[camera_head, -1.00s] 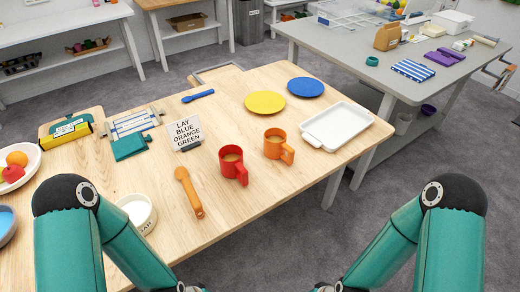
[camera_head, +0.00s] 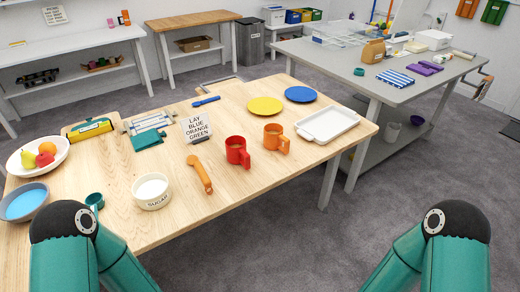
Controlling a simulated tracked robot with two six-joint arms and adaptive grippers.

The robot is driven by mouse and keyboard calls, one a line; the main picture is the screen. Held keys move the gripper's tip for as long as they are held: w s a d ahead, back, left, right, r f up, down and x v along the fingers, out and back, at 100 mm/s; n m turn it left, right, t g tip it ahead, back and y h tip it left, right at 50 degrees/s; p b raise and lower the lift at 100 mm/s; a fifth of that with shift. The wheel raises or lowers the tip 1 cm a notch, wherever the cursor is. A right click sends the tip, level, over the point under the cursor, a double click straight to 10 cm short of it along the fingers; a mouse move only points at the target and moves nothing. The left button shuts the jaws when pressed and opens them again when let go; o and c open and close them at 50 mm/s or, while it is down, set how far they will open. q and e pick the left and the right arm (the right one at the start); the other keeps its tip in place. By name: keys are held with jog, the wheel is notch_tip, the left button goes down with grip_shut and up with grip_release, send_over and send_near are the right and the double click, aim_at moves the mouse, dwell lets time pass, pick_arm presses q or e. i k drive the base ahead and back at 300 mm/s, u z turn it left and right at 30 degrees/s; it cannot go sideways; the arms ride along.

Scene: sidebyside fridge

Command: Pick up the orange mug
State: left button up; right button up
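The orange mug (camera_head: 275,138) stands upright on the wooden table, its handle toward the lower right. A red mug (camera_head: 237,151) stands just left of it, with a small gap between them. Only the upper links of my two arms show, at the bottom left and bottom right. Both my grippers are out of the picture, below its lower edge.
A white tray (camera_head: 327,124) lies right of the orange mug near the table's right edge. Yellow (camera_head: 265,106) and blue (camera_head: 300,94) plates lie behind. An orange spoon (camera_head: 201,175), sugar bowl (camera_head: 152,191) and sign (camera_head: 196,128) are left. A grey table (camera_head: 405,90) stands at right.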

aim_at(274, 138)
jog(key=z, duration=0.35)
jog(key=i, duration=0.9)
jog(key=u, duration=2.65)
jog(key=i, duration=0.15)
jog(key=u, duration=0.75)
jog(key=k, duration=0.1)
jog(key=u, duration=0.2)
